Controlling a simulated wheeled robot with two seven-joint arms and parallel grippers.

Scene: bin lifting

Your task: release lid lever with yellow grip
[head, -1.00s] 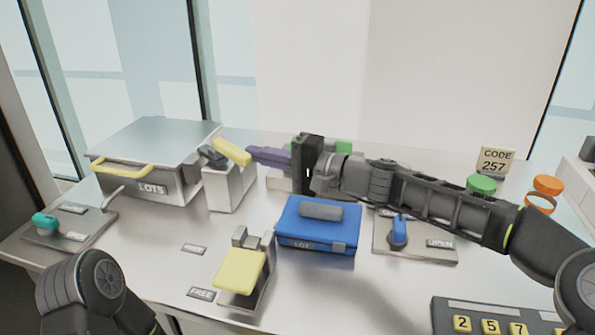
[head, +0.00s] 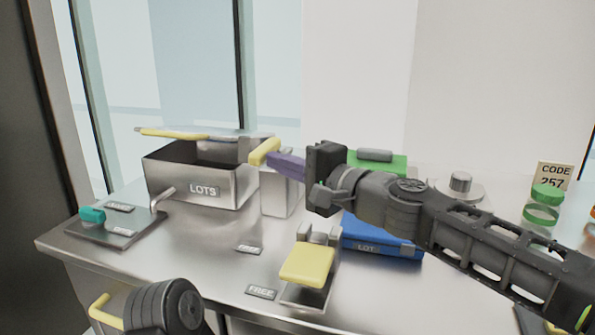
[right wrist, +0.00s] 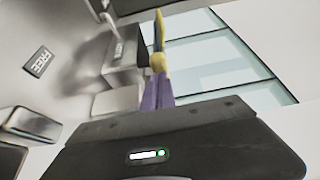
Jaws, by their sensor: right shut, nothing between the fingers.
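The yellow grip (head: 265,150) of the lid lever stands on a grey metal post (head: 281,192) right of the steel LOTS bin (head: 174,178). The bin's lid (head: 237,136) is raised, with its yellow handle (head: 172,133) at the left, and the dark inside shows. My right gripper (head: 287,163) has purple fingers, shut and empty. Their tips are at the yellow grip in the head view. The right wrist view also shows the yellow grip (right wrist: 158,60) at the fingertips; I cannot tell whether they touch. My left gripper is out of view; only its arm shows.
A yellow paddle (head: 307,264) stands in front, near a FREE label (head: 261,291). A blue LOT box (head: 380,242) is partly behind my right arm, a green box (head: 388,161) behind it.

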